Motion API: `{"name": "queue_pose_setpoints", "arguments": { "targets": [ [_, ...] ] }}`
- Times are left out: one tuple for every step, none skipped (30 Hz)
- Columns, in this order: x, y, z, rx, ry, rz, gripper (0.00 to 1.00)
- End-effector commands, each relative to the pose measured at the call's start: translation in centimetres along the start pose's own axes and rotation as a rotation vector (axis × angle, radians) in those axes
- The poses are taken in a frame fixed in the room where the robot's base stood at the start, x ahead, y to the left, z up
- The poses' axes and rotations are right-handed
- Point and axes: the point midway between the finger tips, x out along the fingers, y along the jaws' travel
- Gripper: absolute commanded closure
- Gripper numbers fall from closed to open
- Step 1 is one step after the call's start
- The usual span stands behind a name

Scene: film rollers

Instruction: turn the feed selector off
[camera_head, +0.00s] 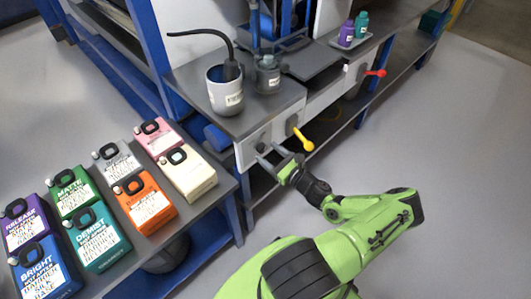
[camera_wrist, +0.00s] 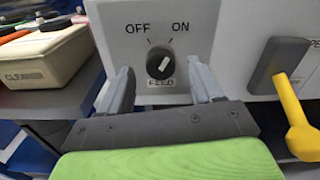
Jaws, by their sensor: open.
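The feed selector (camera_wrist: 161,63) is a round black knob with a white pointer line on a pale panel (camera_wrist: 195,20). OFF is printed at upper left and ON at upper right, with FEED below. The white line leans up and to the right, toward the ON mark. My gripper (camera_wrist: 161,78) is open and empty, with one finger on each side of the knob and gaps between. In the head view my gripper (camera_head: 272,156) is at the panel front, and the knob is small there and partly hard to make out.
A yellow lever (camera_wrist: 292,110) on a dark plate is right of the selector; it also shows in the head view (camera_head: 303,140). A cream carton (camera_wrist: 45,55) stands at left. Several cartons fill the left shelf (camera_head: 215,199). A red lever (camera_head: 375,73) is farther right.

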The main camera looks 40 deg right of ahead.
Motion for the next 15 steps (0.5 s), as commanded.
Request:
{"name": "queue_pose_setpoints", "arguments": {
  "targets": [
    [0.8,0.1,-0.1,-0.002,-0.002,0.002,0.35],
    [1.3,0.0,-0.1,-0.002,-0.001,0.002,0.35],
    [1.7,0.0,-0.1,-0.002,0.000,0.001,0.35],
    [1.9,0.0,-0.1,-0.002,0.000,0.001,0.35],
    [2.1,0.0,-0.1,-0.002,0.000,0.001,0.35],
    [2.3,0.0,-0.1,-0.001,0.000,0.001,0.35],
    [2.4,0.0,0.0,-0.001,0.000,0.001,0.35],
    [2.4,0.0,0.0,-0.001,0.001,0.001,0.35],
    [2.4,0.0,0.0,-0.001,0.001,0.001,0.35],
    [2.4,0.0,0.0,-0.001,0.001,0.001,0.35],
    [2.4,0.0,0.0,-0.001,0.001,0.001,0.35],
    [2.4,0.0,0.0,-0.001,0.001,0.000,0.35],
    [2.3,0.0,0.0,-0.001,0.001,0.001,0.35],
    [2.3,0.0,0.0,-0.001,0.000,0.001,0.40],
    [2.3,0.0,0.0,-0.001,0.000,0.001,0.46]
  ]
}}
